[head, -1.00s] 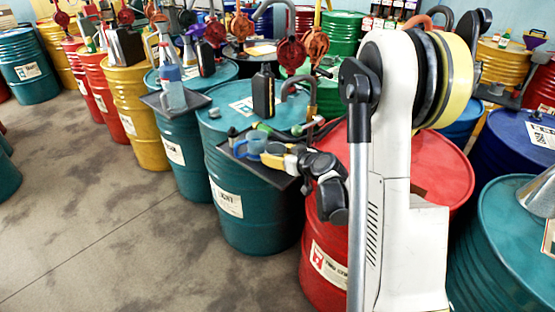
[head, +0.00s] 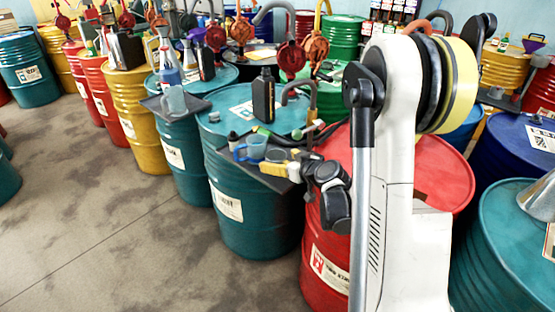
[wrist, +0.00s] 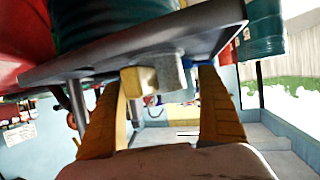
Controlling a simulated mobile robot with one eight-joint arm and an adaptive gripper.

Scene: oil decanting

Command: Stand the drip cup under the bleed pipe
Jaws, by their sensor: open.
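The drip cup appears to be the blue cup (head: 251,149) on the dark tray (head: 262,176) at the front edge of a teal drum. My gripper (head: 268,156) is at the tray, close to the right of the cup. In the wrist view its two yellow fingers (wrist: 160,105) are spread apart. A tan block and a grey block (wrist: 168,73) show between or beyond them, and a blue piece, perhaps the cup, shows by the right finger. I cannot tell whether it touches.
A black bottle (head: 263,95) stands on the teal drum behind the cup. Small items lie near the tray's back edge. A red drum (head: 440,165) stands close at the right, beside my arm. Open floor (head: 90,200) lies at the left.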

